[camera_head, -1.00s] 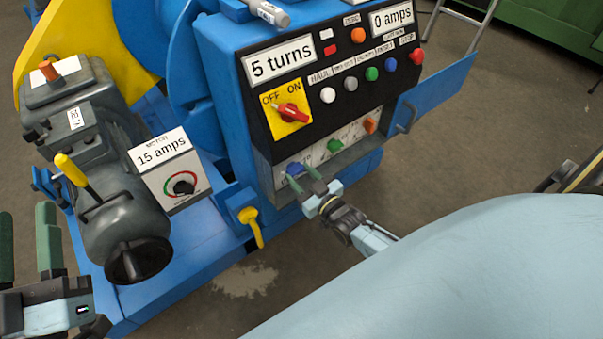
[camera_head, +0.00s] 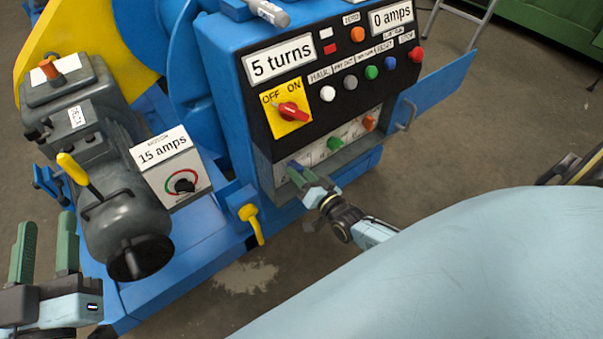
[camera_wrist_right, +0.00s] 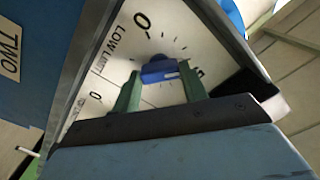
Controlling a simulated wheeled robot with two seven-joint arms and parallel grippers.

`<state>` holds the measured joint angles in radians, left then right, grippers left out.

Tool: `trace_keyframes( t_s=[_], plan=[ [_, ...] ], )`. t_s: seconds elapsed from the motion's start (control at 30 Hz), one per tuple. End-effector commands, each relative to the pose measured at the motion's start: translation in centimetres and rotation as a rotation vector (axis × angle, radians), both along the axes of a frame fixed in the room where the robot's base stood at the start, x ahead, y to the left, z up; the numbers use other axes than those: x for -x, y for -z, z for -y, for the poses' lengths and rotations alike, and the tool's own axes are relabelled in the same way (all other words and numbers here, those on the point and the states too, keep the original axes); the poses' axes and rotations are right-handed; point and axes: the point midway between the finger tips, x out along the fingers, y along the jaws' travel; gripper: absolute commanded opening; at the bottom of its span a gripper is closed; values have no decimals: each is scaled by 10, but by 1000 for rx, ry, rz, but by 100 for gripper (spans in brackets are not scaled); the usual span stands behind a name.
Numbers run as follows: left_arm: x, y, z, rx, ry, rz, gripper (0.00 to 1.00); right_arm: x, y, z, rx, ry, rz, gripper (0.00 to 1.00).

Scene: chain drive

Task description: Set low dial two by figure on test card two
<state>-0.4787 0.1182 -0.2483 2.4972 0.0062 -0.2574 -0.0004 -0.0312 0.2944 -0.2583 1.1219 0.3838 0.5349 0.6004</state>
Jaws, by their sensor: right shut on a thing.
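A blue dial knob (camera_wrist_right: 158,72) sits on a white scale face (camera_wrist_right: 112,72) with tick marks, numerals and lettering that begins with LOW. A plate reading TWO (camera_wrist_right: 8,62) is at the left edge of the right wrist view. My right gripper (camera_wrist_right: 160,84) is shut on the blue knob, one green finger on each side. In the head view, my right gripper (camera_head: 299,172) is at the left end of the lower recess and mostly covers the knob. My left gripper (camera_head: 44,236) is open and empty at the lower left. I cannot make out a test card two.
A green knob (camera_head: 334,143) and an orange knob (camera_head: 369,122) share the recess, right of the blue one. A yellow lever (camera_head: 251,222) hangs left of my right gripper. The motor box (camera_head: 172,165) reads 15 amps.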

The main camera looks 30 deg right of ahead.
Motion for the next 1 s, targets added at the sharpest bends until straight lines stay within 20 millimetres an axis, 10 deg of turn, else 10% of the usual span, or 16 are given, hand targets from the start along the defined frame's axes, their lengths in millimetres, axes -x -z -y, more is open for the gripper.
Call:
trace_keyframes(
  t_s=[0.6,0.63,0.77,1.0],
  plan=[
    [0,0,0,1,0,2,36,1,1,0,-46,0,-5,20],
    [0,0,0,1,0,2,36,1,1,0,-45,0,-5,44],
    [0,0,0,2,0,3,36,0,0,0,-45,0,-5,61],
    [0,0,0,2,0,3,36,0,0,0,-45,0,-4,65]
  ],
)
